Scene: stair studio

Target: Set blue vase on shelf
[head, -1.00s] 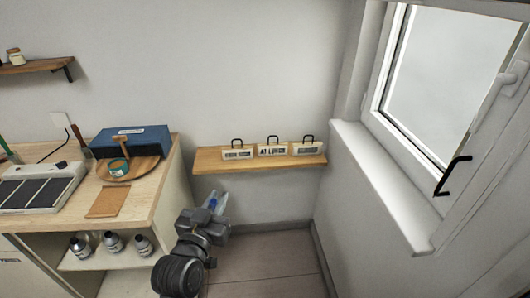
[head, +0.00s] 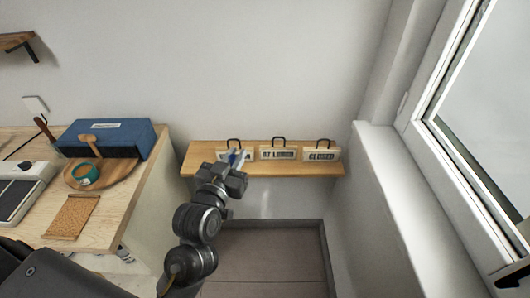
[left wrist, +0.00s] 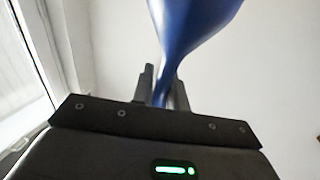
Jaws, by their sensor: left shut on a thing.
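The blue vase (left wrist: 195,25) fills the top middle of the left wrist view. My left gripper (left wrist: 163,88) is shut on its narrow part, and the vase widens away from the fingers. In the head view my left gripper (head: 237,162) is in front of the left part of the wooden shelf (head: 200,158), overlapping it in the picture. I cannot tell whether the vase touches the shelf. My right gripper is not in view.
A workbench (head: 130,185) with a blue box (head: 105,137) is at left. A window sill (head: 390,180) is at right.

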